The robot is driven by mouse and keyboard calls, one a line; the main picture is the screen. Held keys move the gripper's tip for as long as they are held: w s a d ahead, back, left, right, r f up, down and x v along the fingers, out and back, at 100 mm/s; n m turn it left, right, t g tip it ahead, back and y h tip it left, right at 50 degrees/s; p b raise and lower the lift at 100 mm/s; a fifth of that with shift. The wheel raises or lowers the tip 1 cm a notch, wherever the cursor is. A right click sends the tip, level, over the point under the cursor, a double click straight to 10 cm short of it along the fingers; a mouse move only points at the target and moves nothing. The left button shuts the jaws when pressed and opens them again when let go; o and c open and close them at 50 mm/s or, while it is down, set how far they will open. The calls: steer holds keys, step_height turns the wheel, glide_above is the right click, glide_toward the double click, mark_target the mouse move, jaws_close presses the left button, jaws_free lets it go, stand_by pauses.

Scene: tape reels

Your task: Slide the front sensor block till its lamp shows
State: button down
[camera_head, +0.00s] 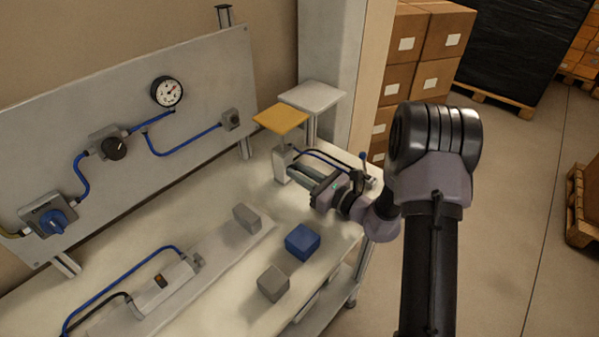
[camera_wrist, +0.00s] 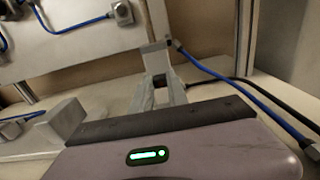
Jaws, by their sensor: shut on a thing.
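My gripper (camera_head: 292,168) is at the foot of a pale upright unit with a yellow top plate (camera_head: 281,117). In the wrist view the upright (camera_wrist: 156,58) stands just beyond my fingertips (camera_wrist: 162,88). The fingers are shut on a small dark block (camera_wrist: 164,79), seemingly the sensor block, low on the upright; a black cable appears to run from it to the right. No lit lamp can be made out on it; the fingers partly hide it. The green light in the wrist view is on my own gripper.
A blue hose (camera_wrist: 240,90) leaves the upright rightward. A grey-topped stand (camera_head: 312,97) is behind. On the bench lie a blue block (camera_head: 302,242), a grey block (camera_head: 272,283) and a horizontal unit (camera_head: 165,283) with hose and cable. A panel (camera_head: 60,120) with gauge and knobs stands at the back.

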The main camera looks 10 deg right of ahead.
mark_target(288, 157)
stand_by(0.4)
step_height(288, 157, up, 4)
steer(key=shift+f+p, duration=0.25)
steer(key=shift+p, duration=1)
steer(key=shift+f, duration=0.15)
steer(key=c, duration=1.3)
jaws_free()
steer(key=shift+s+d, duration=0.1)
steer(key=p+v, duration=0.2)
steer(key=v, duration=1.5)
